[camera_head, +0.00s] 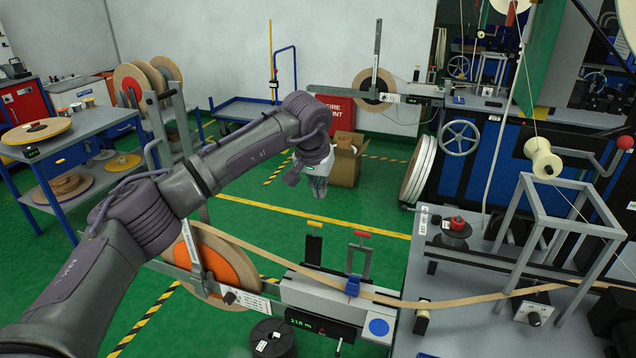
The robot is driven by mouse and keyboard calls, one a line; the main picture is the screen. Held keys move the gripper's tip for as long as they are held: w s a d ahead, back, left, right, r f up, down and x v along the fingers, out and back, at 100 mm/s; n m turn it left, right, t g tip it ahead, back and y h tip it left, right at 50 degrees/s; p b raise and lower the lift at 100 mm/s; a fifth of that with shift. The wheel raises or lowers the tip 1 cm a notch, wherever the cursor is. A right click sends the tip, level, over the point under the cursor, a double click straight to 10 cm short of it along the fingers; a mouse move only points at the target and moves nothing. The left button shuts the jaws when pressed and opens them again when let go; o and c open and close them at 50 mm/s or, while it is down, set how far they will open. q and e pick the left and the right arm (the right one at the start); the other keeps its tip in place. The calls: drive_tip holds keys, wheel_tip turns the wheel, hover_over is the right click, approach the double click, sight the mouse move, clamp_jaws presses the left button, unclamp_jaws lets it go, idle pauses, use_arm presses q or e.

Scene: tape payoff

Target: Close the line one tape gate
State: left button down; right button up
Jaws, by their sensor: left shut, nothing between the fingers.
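My left gripper (318,187) is shut and empty. It hangs in the air above and behind the tape unit, apart from it. The tape unit is a grey metal box (310,292) with a green-lit display. A brown tape (290,258) runs from the orange-hubbed reel (232,262) across the box to the bench at right. A small blue block (353,286) sits at the tape on the box. Behind it stand a lever with a red handle (361,248) and one with a yellow-topped black handle (314,243). I cannot tell which part is the line one gate. My right gripper is out of view.
A grey bench (460,335) with a metal frame (575,220) stands at right. A cardboard box (345,165) is on the green floor behind the gripper. A blue shelf table (75,140) with reels is at left. A black spool (273,340) stands in front.

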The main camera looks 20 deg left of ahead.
sight(314, 243)
use_arm(q)
drive_tip(key=shift+s+f+p, duration=0.35)
drive_tip(key=shift+f+p, duration=0.2)
drive_tip(key=shift+f, duration=0.4)
drive_tip(key=shift+s+f+p, duration=0.3)
drive_tip(key=shift+f+p, duration=0.3)
drive_tip(key=shift+f, duration=0.3)
drive_tip(key=shift+s+f+p, duration=0.35)
drive_tip(key=shift+f+p, duration=0.2)
drive_tip(key=shift+f, duration=0.4)
